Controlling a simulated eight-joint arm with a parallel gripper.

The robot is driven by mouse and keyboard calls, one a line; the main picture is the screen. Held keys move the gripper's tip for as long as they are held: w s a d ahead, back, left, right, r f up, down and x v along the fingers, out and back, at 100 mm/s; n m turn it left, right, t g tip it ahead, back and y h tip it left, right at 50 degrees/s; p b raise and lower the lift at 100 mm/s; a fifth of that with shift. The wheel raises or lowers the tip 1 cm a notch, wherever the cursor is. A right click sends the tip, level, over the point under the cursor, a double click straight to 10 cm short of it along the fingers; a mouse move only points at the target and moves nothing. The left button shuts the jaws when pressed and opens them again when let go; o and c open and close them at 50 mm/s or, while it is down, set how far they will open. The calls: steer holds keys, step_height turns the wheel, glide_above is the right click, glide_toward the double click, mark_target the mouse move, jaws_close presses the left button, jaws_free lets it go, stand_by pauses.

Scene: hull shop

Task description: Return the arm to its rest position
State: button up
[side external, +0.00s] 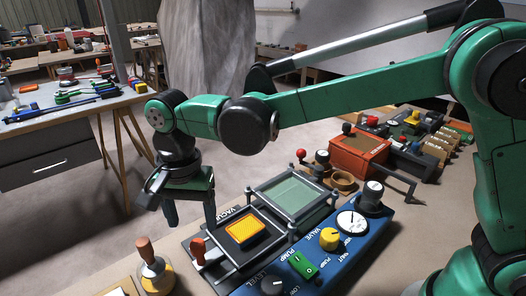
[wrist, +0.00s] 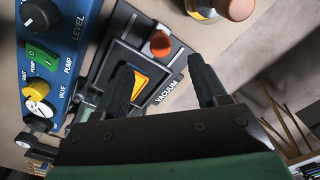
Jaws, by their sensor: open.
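My gripper (side external: 190,212) hangs from the green arm, fingers pointing down, above and to the left of the blue vacuum station in the side view. Its two dark fingers are apart with nothing between them. In the wrist view, my gripper (wrist: 161,72) shows one finger in front of the orange-yellow block and the other over the bare bench. The orange-yellow block (side external: 246,231) lies on the dark vacuum plate (side external: 262,217), apart from the fingers. It also shows partly hidden in the wrist view (wrist: 149,77).
The blue control panel (side external: 318,262) carries knobs, a green switch and a dial. A wooden-handled tool (side external: 151,262) stands nearby. An orange box (side external: 358,152) is farther back. A tool-covered table (side external: 65,112) stands behind left.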

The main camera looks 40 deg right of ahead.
steer(key=s+d+r+n+t, duration=0.1)
steer(key=s+d+n+t, duration=0.2)
steer(key=d, duration=0.6)
steer(key=s+d+r+n+t, duration=0.1)
steer(key=s+d+n+t, duration=0.3)
steer(key=d, duration=0.6)
steer(key=shift+s+d+r+n, duration=0.15)
steer(key=shift+s+r+n, duration=0.25)
steer(key=shift+n, duration=0.6)
